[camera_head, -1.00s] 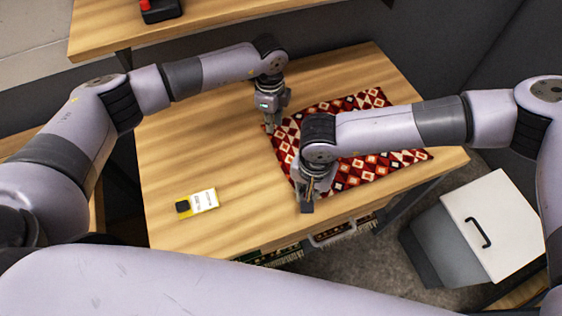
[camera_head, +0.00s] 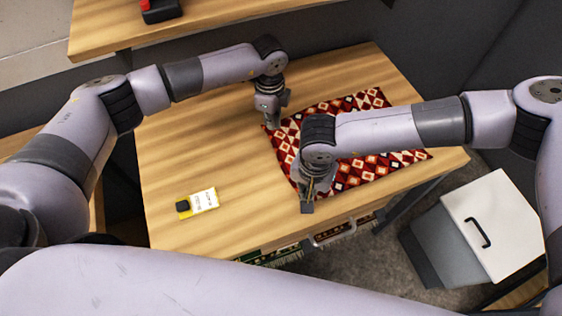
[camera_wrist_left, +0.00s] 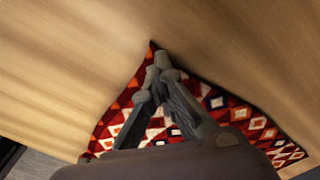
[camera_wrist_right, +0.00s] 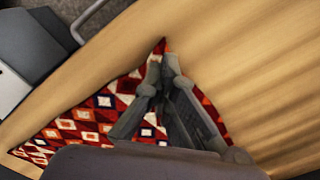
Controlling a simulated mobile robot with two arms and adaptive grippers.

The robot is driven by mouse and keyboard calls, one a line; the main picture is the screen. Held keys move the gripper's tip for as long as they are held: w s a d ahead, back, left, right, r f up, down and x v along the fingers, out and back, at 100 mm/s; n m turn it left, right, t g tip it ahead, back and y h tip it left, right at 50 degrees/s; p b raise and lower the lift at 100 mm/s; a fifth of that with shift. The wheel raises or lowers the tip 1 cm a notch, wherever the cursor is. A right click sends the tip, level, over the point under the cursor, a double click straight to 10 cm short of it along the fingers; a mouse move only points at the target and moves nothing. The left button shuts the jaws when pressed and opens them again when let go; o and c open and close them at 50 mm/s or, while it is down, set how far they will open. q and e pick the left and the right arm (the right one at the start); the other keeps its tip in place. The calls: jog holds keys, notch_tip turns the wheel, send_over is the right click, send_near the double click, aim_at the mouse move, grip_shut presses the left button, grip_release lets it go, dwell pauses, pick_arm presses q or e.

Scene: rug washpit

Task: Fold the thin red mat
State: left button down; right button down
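The thin red mat (camera_head: 375,172), with a red, white and dark diamond pattern, lies spread on the right part of the wooden table. My left gripper (camera_head: 271,124) is at its far left corner, its fingertips closed together on that corner in the left wrist view (camera_wrist_left: 157,68). My right gripper (camera_head: 307,206) is at the near left corner, its fingertips closed on that corner in the right wrist view (camera_wrist_right: 161,68). The mat's edges bend slightly towards both held corners. My right forearm hides part of the mat's middle in the head view.
A yellow and white packet (camera_head: 198,203) with a black end lies on the table's left part. The table top (camera_head: 205,150) left of the mat is otherwise clear. A grey bin with a white lid (camera_head: 495,225) stands at right. A shelf (camera_head: 200,22) runs along the back.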

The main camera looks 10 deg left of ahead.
pick_arm(q)
jog(key=shift+s, duration=0.15)
pick_arm(e)
jog(key=shift+r, duration=0.1)
